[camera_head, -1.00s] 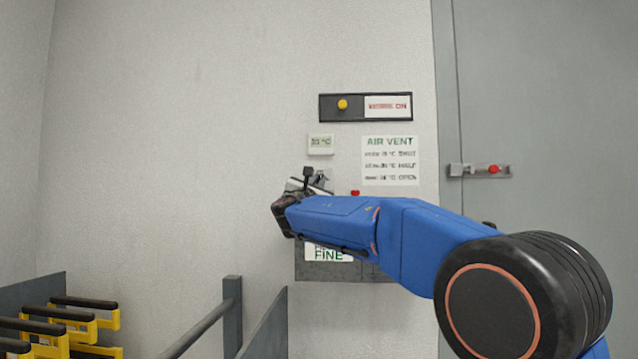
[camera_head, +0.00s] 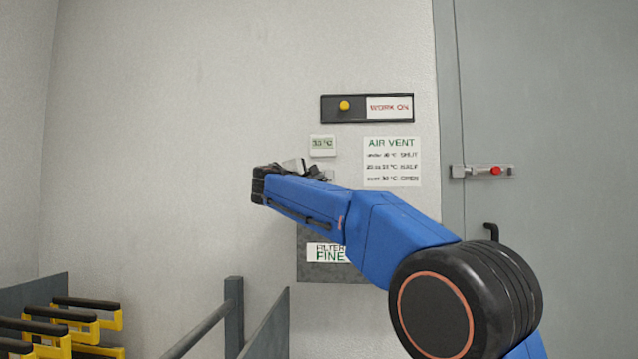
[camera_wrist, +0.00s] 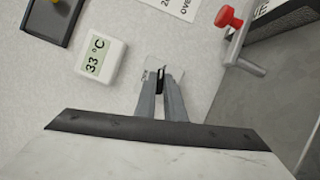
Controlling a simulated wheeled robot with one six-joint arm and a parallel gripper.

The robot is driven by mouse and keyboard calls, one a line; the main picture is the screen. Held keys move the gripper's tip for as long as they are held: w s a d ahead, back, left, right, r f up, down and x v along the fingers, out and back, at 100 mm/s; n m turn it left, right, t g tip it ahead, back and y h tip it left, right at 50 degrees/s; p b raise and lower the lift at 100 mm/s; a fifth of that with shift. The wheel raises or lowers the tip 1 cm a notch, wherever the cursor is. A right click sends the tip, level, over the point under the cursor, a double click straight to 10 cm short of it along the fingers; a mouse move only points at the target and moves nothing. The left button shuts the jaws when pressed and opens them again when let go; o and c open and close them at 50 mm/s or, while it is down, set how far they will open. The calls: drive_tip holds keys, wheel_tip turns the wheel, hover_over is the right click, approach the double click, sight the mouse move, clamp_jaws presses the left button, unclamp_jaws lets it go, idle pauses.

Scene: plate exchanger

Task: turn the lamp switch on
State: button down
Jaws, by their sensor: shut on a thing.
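The lamp switch shows in the wrist view as a small pale plate (camera_wrist: 151,74) on the wall, with a dark narrow piece at its middle. My gripper (camera_wrist: 161,78) is over this plate, its two grey fingers close together around the dark piece. It is shut on that piece, which I take to be the switch's lever. The fingers hide part of it, so its on or off position cannot be told. In the head view my gripper (camera_head: 308,170) is at the wall below the thermometer, and the switch is mostly hidden by my arm.
A thermometer reading 33 °C (camera_wrist: 102,57) is beside the switch. A red-handled lever (camera_wrist: 230,18) sticks out nearby. Yellow-black handles (camera_head: 88,320) stand lower left.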

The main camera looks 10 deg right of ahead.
drive_tip(key=shift+m+g, duration=0.5)
drive_tip(key=shift+m, duration=0.9)
drive_tip(key=shift+y, duration=0.3)
drive_tip(key=c, duration=1.8)
unclamp_jaws()
drive_tip(key=shift+c, duration=0.2)
drive_tip(key=v, duration=1.7)
drive_tip(key=shift+s, duration=0.2)
drive_tip(key=shift+a, duration=0.15)
